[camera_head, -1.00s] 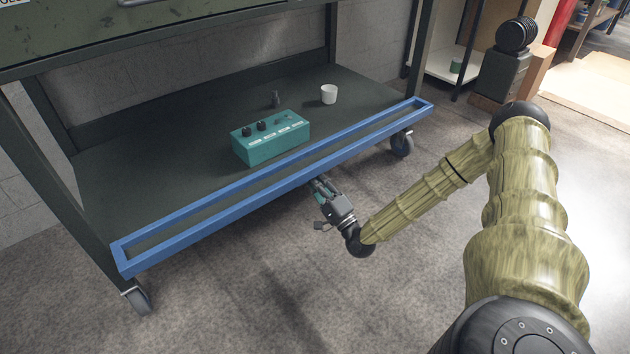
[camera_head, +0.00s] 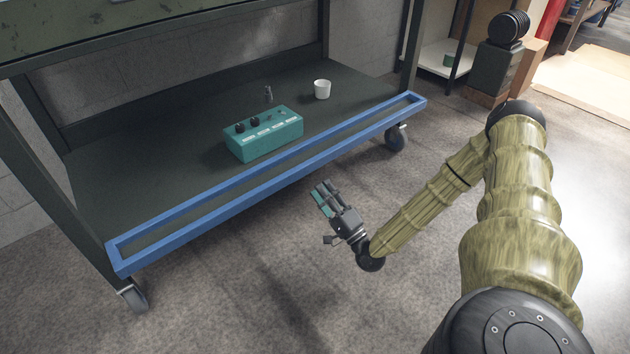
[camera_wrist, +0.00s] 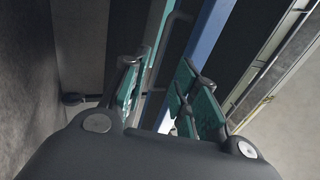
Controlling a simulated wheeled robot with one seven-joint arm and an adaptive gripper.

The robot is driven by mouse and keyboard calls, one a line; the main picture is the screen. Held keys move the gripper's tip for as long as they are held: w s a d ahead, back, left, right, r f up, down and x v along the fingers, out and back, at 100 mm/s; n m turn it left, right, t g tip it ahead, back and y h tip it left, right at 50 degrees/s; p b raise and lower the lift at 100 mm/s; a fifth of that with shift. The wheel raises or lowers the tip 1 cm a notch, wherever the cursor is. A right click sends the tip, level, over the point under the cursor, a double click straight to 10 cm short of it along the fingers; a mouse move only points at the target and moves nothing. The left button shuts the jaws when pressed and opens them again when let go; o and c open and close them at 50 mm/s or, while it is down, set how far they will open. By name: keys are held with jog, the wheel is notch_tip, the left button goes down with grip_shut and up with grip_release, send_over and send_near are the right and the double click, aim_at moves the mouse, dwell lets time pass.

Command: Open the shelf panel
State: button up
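The shelf panel is a long blue rectangular frame (camera_head: 200,218) along the front edge of the dark lower shelf. It lies folded outward, its opening facing up. In the wrist view, a blue bar (camera_wrist: 208,42) runs past the fingers. My gripper (camera_head: 324,191) is in front of the panel, over the floor and apart from it. In the wrist view, the green-padded fingers of my gripper (camera_wrist: 162,75) stand apart with a gap between them and nothing clearly held.
On the shelf (camera_head: 150,150) sit a teal box with knobs (camera_head: 264,134), a white cup (camera_head: 322,89) and a small dark object (camera_head: 268,94). The cart stands on caster wheels (camera_head: 396,138). The floor in front (camera_head: 230,290) is clear.

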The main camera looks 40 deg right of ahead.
jog(key=shift+v, duration=2.6)
jog(key=shift+c, duration=0.3)
